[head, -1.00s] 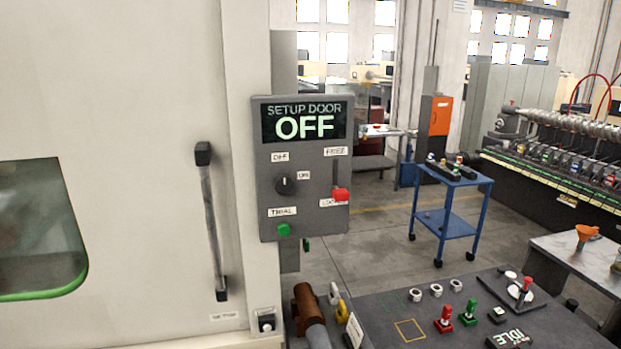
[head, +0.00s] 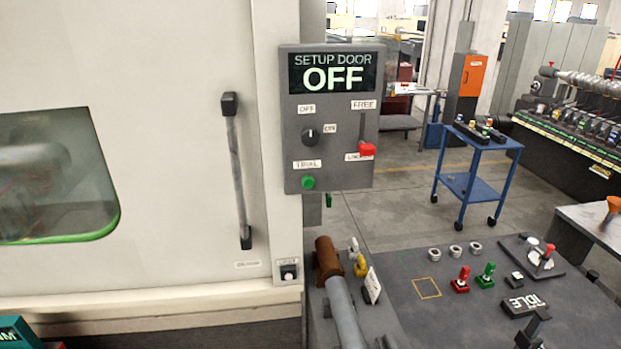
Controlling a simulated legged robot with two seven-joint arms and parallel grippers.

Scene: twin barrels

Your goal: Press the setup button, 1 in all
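A grey control panel (head: 331,118) hangs on the machine's edge. Its screen (head: 336,73) reads "SETUP DOOR OFF". Below are a black knob (head: 310,136) between OFF and ON labels, a red slider handle (head: 367,150) by the lower of two labels, and a green button (head: 308,182) under the label TRIAL. A small white button (head: 289,275) in a dark housing sits low on the machine's edge; its label is too small to read surely. I cannot tell which button is the setup button. Neither of my grippers is in view.
The machine door has a vertical handle (head: 238,170) and a green-rimmed window (head: 58,175). A dark console (head: 410,318) with red and green switches and an IDLE display stands at lower right. A brown-ended grey cylinder (head: 343,300) lies beside it. A blue cart (head: 478,180) stands behind on open floor.

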